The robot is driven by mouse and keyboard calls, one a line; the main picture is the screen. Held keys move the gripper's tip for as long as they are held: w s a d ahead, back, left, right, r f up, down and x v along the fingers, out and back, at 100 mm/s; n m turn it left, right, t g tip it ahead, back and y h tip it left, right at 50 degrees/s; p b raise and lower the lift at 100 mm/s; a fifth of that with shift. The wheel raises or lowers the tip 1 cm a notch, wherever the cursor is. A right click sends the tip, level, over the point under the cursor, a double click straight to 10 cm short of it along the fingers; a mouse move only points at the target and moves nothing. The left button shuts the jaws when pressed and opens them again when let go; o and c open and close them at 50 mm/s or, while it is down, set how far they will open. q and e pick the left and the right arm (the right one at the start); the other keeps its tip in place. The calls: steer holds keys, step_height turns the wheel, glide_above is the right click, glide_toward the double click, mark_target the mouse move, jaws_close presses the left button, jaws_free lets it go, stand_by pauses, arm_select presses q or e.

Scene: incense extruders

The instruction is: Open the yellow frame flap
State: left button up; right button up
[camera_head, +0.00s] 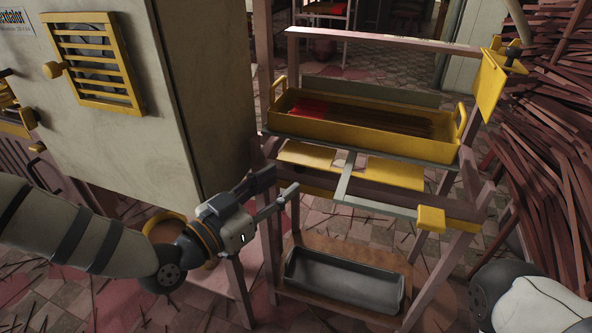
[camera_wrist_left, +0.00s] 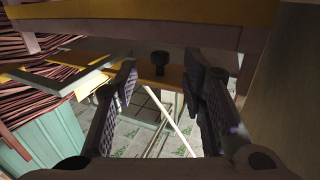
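Several yellow parts could be the frame flap, and I cannot tell which is meant. A yellow plate (camera_head: 490,86) stands upright at the rack's upper right corner. Flat yellow panels (camera_head: 395,172) lie under the tray. A yellow louvred panel (camera_head: 92,64) with a round knob (camera_head: 53,69) is on the grey cabinet, seated flush. My left gripper (camera_head: 276,188) is at the rack's left side, below tray level. In the left wrist view its fingers (camera_wrist_left: 162,88) are apart and empty, with a dark knob (camera_wrist_left: 160,58) on a brown strip beyond them. My right gripper is out of view.
A yellow tray (camera_head: 340,133) with red and dark sticks sits on the wooden rack (camera_head: 263,60). A dark bin (camera_head: 344,281) stands on its low shelf. The cabinet (camera_head: 210,95) is close to my left arm. Brown sticks (camera_head: 550,130) are heaped at right.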

mark_target(298, 167)
arm_select(q)
steer(key=x, duration=0.5)
steer(key=shift+w+d+b, duration=0.1)
steer(key=shift+b, duration=0.2)
steer(key=shift+c, duration=0.4)
jaws_close()
steer(key=r+g+p, duration=0.1)
steer(key=r+p, duration=0.1)
steer(key=p, duration=0.2)
steer(key=shift+n+y+p, duration=0.3)
steer(key=shift+y+p, duration=0.05)
steer(key=shift+y, duration=0.05)
steer(key=shift+f+g, duration=0.15)
steer(key=shift+g, duration=0.25)
steer(key=shift+s+f, duration=0.2)
steer(key=shift+o, duration=0.4)
jaws_free()
